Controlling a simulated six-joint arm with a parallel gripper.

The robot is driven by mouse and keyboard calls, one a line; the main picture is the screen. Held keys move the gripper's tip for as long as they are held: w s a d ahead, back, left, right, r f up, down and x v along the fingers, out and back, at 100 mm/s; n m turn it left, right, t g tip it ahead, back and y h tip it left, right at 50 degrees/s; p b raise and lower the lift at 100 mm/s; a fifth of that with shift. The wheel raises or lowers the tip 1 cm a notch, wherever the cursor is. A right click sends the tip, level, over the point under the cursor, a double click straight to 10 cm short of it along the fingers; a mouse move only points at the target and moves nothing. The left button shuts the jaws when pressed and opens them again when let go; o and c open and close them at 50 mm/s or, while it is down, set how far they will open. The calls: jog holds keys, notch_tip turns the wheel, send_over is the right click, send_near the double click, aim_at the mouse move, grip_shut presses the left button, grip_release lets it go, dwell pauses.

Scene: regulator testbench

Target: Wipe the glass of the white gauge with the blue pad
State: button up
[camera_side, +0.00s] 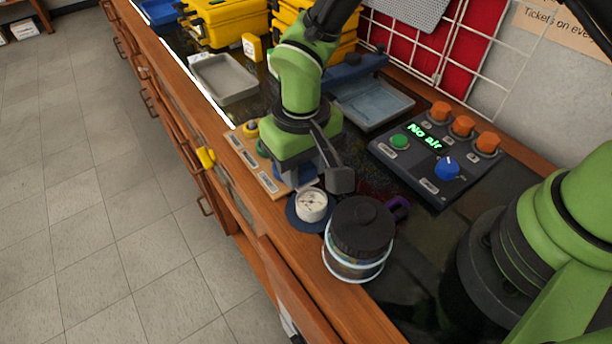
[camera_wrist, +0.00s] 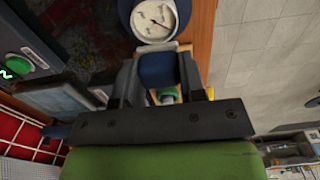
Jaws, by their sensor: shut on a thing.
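The white gauge (camera_side: 312,204) stands face up on a round dark blue base (camera_side: 297,222) near the front edge of the bench. In the wrist view its round dial (camera_wrist: 154,19) shows at the top, with a thin needle. My gripper (camera_side: 312,172) is just behind the gauge in the side view, low over the bench. In the wrist view its two fingers are shut on the blue pad (camera_wrist: 158,68). The pad is right beside the gauge in that picture; whether it touches the glass I cannot tell. My gripper mostly hides the pad in the side view.
A jar with a black lid (camera_side: 361,226) stands close beside the gauge. A control box (camera_side: 432,160) reading "No air" is to the right. A wooden board (camera_side: 262,175) with buttons lies beside my gripper. A grey tray (camera_side: 223,78) and a bluish tray (camera_side: 372,106) are farther back.

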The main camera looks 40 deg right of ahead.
jog(key=shift+r, duration=2.75)
jog(key=shift+f, duration=0.3)
